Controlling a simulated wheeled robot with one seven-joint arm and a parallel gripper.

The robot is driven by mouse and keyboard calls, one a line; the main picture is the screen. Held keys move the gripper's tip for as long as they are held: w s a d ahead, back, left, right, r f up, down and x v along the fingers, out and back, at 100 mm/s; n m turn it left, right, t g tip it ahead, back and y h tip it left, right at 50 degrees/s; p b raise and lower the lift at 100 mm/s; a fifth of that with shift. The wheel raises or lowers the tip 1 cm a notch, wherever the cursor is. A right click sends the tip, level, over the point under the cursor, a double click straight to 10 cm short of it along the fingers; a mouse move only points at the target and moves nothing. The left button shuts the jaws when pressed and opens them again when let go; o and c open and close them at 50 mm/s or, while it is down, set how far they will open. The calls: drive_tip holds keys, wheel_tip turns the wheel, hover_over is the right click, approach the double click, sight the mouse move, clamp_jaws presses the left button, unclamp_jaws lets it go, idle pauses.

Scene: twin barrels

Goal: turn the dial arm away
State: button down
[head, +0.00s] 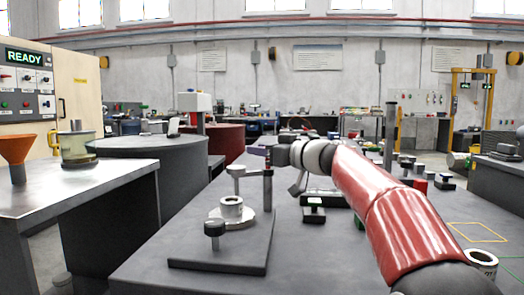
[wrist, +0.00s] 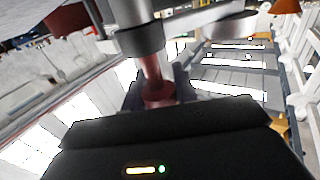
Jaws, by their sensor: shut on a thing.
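The dial arm (head: 250,170) is a short grey bar above a round pale dial base (head: 240,219) on a dark plate (head: 205,252). In the wrist view, the jaws (wrist: 158,97) close around the red post (wrist: 154,72), just past a grey collar (wrist: 138,41). The bar (wrist: 205,31) runs off to the right there. The jaw tips are small and partly hidden in the head view.
A dark knob (head: 214,229) stands on the plate's front left. A small black block (head: 313,214) and a white ring (head: 481,262) lie on the table to the right. A side bench (head: 75,190) with an orange funnel (head: 17,150) is at left, across a floor gap.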

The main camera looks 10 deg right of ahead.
drive_tip(key=shift+n+g+y, duration=0.4)
drive_tip(key=n+g+y+p, duration=0.2)
drive_tip(key=n+g+p, duration=0.1)
drive_tip(key=g, duration=0.1)
drive_tip(key=s+n+g+y+p, duration=0.1)
drive_tip(key=n+g+y+p, duration=0.1)
drive_tip(key=n+g+p, duration=0.1)
drive_tip(key=n+g+y+p, duration=0.1)
drive_tip(key=n+g+p, duration=0.2)
drive_tip(key=g+p, duration=0.1)
drive_tip(key=shift+s+a+r+g+y, duration=0.15)
drive_tip(key=shift+a+r+g+y, duration=0.2)
drive_tip(key=shift+g, duration=0.45)
drive_tip(key=n+g+p, duration=0.1)
drive_tip(key=p, duration=0.1)
drive_tip(key=g+p, duration=0.1)
drive_tip(key=shift+s+f+n+g+p, duration=0.15)
drive_tip(key=shift+s+n+g+p, duration=0.05)
drive_tip(key=shift+n+g+p, duration=0.2)
drive_tip(key=shift+f+g, duration=0.1)
drive_tip(key=shift+g, duration=0.2)
drive_tip(key=shift+s+f+n, duration=0.1)
drive_tip(key=shift+n, duration=0.2)
